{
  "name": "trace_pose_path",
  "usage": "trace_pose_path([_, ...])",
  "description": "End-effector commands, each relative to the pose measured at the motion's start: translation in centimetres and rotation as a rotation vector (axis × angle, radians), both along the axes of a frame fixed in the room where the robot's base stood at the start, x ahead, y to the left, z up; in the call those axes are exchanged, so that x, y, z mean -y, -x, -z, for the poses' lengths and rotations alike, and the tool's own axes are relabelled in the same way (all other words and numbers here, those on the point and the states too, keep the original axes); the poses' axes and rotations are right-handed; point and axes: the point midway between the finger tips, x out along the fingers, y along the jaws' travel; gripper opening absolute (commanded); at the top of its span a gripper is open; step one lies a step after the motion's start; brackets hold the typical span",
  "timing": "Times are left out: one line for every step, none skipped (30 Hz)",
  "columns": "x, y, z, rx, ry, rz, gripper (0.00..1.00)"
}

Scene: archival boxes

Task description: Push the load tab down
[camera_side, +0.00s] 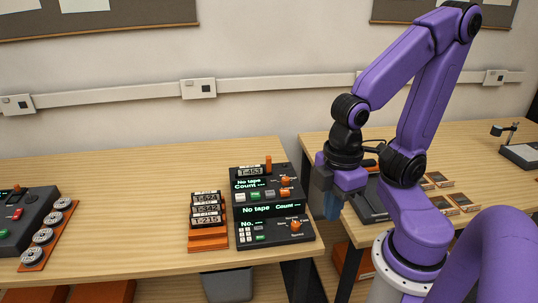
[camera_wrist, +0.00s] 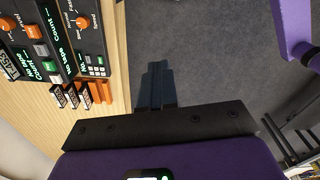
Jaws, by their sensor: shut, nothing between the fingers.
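In the wrist view the machine (camera_wrist: 60,35) is at the upper left. My gripper (camera_side: 331,208) is to the right of the machine, over the gap between the tables, touching nothing. In the wrist view its blue fingers (camera_wrist: 155,85) are together and empty, above the grey floor.
A second dark unit (camera_side: 272,226) with keys and an orange knob sits in front of the machine. An orange rack (camera_side: 208,238) of labelled tapes stands to its left. Another console (camera_side: 30,222) and an orange tray of reels (camera_side: 50,240) are at far left. Table between is clear.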

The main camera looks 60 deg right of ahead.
Motion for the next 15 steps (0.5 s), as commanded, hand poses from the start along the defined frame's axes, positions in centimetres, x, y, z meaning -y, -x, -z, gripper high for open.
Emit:
trace_pose_path([-0.2, -0.6, -0.2, 0.0, 0.001, 0.028, 0.0])
trace_pose_path([-0.3, -1.0, -0.3, -0.001, 0.001, 0.05, 0.0])
trace_pose_path([-0.5, -1.7, -0.5, -0.001, 0.001, 0.084, 0.0])
trace_pose_path([-0.6, -2.3, -0.6, -0.001, 0.002, 0.114, 0.0])
trace_pose_path([-0.8, -3.0, -0.8, -0.002, 0.0, 0.147, 0.0])
trace_pose_path([-0.9, -4.0, -1.0, -0.003, 0.002, 0.193, 0.0])
trace_pose_path([-1.0, -4.8, -1.2, -0.004, 0.003, 0.229, 0.0])
trace_pose_path([-1.0, -5.6, -1.4, -0.004, 0.004, 0.267, 0.0])
trace_pose_path([-1.1, -6.7, -1.6, -0.004, 0.003, 0.316, 0.0])
trace_pose_path([-1.0, -7.5, -1.8, -0.005, 0.004, 0.354, 0.0])
trace_pose_path([-1.0, -8.3, -1.9, -0.006, 0.004, 0.392, 0.0])
trace_pose_path([-0.8, -9.4, -2.1, -0.007, 0.005, 0.44, 0.0])
trace_pose_path([-0.7, -10.3, -2.3, -0.007, 0.004, 0.477, 0.0])
trace_pose_path([-0.6, -11.1, -2.4, -0.008, 0.006, 0.513, 0.0])
trace_pose_path([-0.3, -12.2, -2.6, -0.008, 0.006, 0.561, 0.0])
